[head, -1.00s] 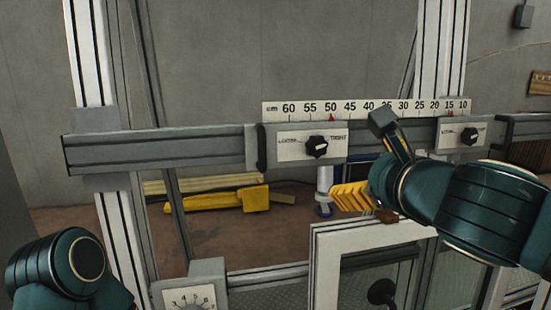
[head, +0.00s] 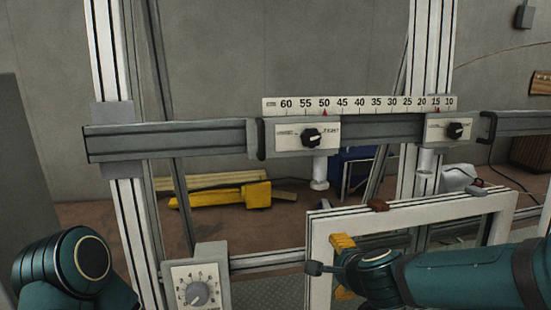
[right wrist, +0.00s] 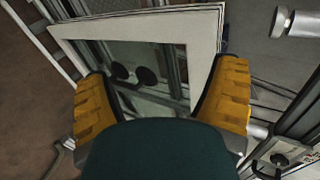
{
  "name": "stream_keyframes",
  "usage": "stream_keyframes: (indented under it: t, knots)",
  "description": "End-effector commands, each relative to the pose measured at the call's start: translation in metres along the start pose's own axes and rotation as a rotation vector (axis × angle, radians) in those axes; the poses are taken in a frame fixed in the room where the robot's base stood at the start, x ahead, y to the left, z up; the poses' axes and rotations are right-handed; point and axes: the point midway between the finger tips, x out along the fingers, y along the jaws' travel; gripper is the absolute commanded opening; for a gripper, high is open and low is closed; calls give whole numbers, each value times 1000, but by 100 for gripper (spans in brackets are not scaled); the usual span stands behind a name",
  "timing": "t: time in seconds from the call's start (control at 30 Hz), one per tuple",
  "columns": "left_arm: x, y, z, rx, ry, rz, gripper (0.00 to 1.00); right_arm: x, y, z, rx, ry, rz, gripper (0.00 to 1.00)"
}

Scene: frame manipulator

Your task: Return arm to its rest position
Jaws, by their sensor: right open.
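My right arm (head: 455,275) reaches in from the right, low in the head view. Its gripper (head: 341,267) has yellow fingers and is in front of the left part of a white-framed glass panel (head: 430,210). In the right wrist view the gripper (right wrist: 162,82) is open with its fingers wide apart and nothing held between them. The white-framed panel (right wrist: 145,27) with dark round cups on its glass lies beyond the fingers. My left arm (head: 72,270) shows at the lower left; its gripper is out of view.
A grey rail (head: 180,138) with a centimetre scale (head: 360,105) and two black knobs (head: 312,137) (head: 455,130) crosses above my right arm. A numbered dial box (head: 198,285) stands at lower left. A yellow object (head: 220,195) lies on the floor behind.

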Motion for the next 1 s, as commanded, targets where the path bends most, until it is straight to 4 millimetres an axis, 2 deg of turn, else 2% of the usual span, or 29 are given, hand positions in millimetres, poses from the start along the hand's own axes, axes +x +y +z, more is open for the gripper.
stream_keyframes:
  t: [0.03,0.1,0.23,0.4,0.53,0.6,0.7,0.8,1.0]
  knots:
    - [0,0,0,0,0,0,78,23,33,0,-100,-8,69,85]
    - [0,0,0,0,1,0,78,46,74,0,-248,-36,142,85]
    - [0,0,0,0,0,0,78,77,154,5,-509,-135,269,85]
    - [0,0,0,0,0,0,78,91,261,20,-807,-344,391,85]
    - [0,0,0,0,0,0,78,84,326,35,-970,-518,433,85]
    - [0,0,0,0,0,0,78,79,350,41,-1027,-593,438,85]
    - [0,0,0,0,0,0,78,72,372,48,-1077,-665,439,85]
    - [0,0,0,0,0,0,78,69,381,50,-1099,-697,437,85]
    - [0,0,0,0,0,0,78,68,381,51,-1103,-700,435,85]
